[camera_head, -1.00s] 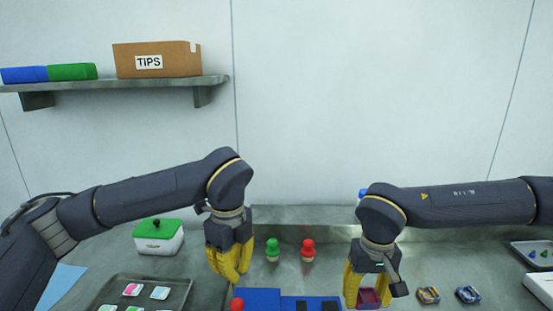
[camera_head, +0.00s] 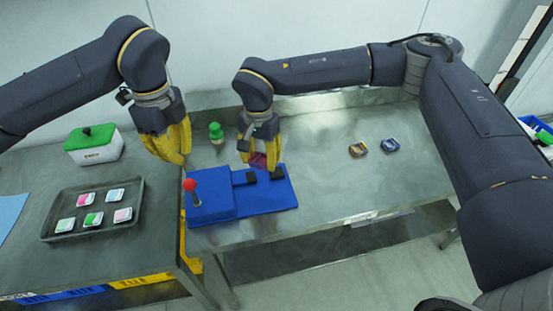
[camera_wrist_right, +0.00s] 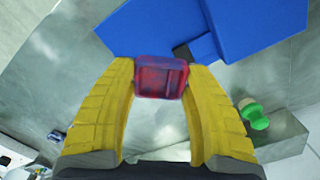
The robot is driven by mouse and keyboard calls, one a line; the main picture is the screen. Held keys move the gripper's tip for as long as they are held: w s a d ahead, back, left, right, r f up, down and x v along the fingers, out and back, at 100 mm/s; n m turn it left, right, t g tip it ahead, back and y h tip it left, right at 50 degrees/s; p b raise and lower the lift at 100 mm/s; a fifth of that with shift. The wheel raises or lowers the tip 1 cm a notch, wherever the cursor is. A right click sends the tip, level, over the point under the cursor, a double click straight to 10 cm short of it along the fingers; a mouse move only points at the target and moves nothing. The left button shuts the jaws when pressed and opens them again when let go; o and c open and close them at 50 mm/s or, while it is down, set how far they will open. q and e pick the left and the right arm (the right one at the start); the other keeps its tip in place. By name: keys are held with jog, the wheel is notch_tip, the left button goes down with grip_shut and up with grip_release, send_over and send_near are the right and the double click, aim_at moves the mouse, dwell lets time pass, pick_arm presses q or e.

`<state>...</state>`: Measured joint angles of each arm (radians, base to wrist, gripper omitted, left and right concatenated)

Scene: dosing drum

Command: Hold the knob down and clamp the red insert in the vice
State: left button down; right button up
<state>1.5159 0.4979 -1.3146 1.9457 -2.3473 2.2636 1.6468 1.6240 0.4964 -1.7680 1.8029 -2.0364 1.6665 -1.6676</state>
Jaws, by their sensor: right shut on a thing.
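The blue vice (camera_head: 212,206) stands near the table's front edge, with two black jaw blocks (camera_head: 277,173) on its right part. A red ball knob (camera_head: 189,185) sits on a stalk at its left end. My right gripper (camera_head: 258,158) is shut on the dark red insert (camera_head: 257,161), just behind and above the jaw gap; in the right wrist view the insert (camera_wrist_right: 161,77) sits between the fingertips. My left gripper (camera_head: 183,160) is in the air behind the knob, apart from it; its yellow fingers converge and look shut and empty.
A green knobbed piece (camera_head: 216,132) stands behind the vice, between the arms. Two small blocks (camera_head: 357,150) lie to the right. A tray (camera_head: 75,228) of several cards and a green-lidded box (camera_head: 93,145) stand at left.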

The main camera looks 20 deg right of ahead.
jog(key=m, duration=0.1)
jog(key=w+a+m, duration=0.1)
jog(key=m, duration=0.1)
jog(key=w+m, duration=0.1)
jog(key=m, duration=0.1)
jog(key=shift+w+a, duration=0.2)
jog(key=shift+w, duration=0.05)
jog(key=shift+w+d+f+m, duration=0.1)
jog(key=shift+w+f+m, duration=0.1)
jog(key=shift+f+m, duration=1)
jog(key=shift+w+d+f+m, duration=0.1)
jog(key=shift+w+f+m, duration=0.15)
jog(key=shift+f+m, duration=0.85)
jog(key=shift+w+d+f+m, duration=0.15)
jog(key=shift+f+m, duration=0.35)
jog(key=shift+f, duration=1.35)
pick_arm(q)
jog(key=shift+f, duration=0.1)
jog(key=shift+f, duration=1)
jog(key=shift+f, duration=0.15)
jog(key=shift+f, duration=0.95)
